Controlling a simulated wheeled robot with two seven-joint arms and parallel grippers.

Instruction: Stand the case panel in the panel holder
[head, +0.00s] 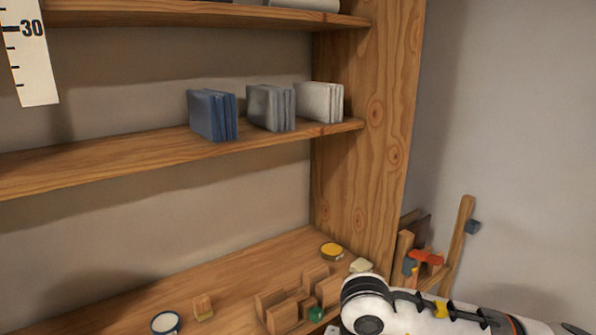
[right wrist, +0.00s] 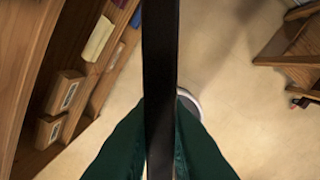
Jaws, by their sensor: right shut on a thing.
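In the right wrist view, my right gripper (right wrist: 160,140) has green fingers pressed on both sides of a long, dark, thin panel (right wrist: 160,60). The panel is seen edge-on and runs from the top of the picture down between the fingers. I take it to be the case panel; its faces are hidden from this angle. In the head view, only white links of my right arm show at the lower right. A wooden piece with upright slats (head: 285,312) stands on the lower shelf; I cannot tell whether it is the panel holder. My left gripper is not in view.
Blue books (head: 211,115) stand on the shelf above. A wooden rack (head: 432,262) stands right of the shelf post.

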